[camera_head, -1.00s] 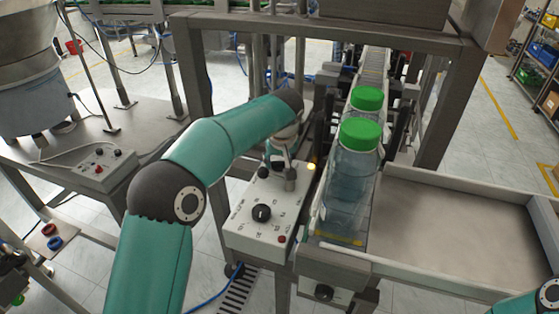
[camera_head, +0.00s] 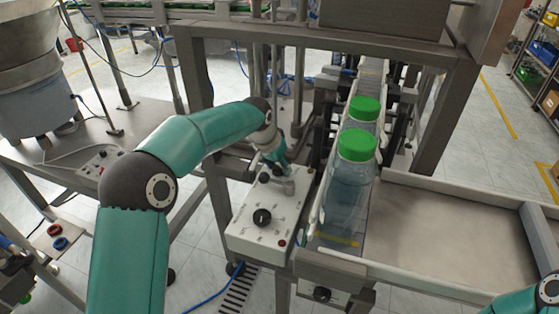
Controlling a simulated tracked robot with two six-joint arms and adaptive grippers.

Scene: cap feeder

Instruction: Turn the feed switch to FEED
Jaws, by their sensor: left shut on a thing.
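The white control box (camera_head: 252,237) stands left of the bottle lane, with printed markings too small to read. Its black dial (camera_head: 262,217) and a small red button (camera_head: 282,243) are in plain view. My left gripper (camera_head: 288,184) is at the far end of the box's top, tilted, its fingers low over the panel. It is shut on the feed switch, which is mostly hidden by the fingers, so its setting cannot be read. My right gripper is out of view; only part of my right arm shows at the bottom right.
Two clear bottles with green caps (camera_head: 357,145) stand in the lane just right of the box. A grey tray (camera_head: 452,272) lies to their right. A frame post (camera_head: 197,85) rises behind my left arm. Another small control box (camera_head: 100,160) sits on the left table.

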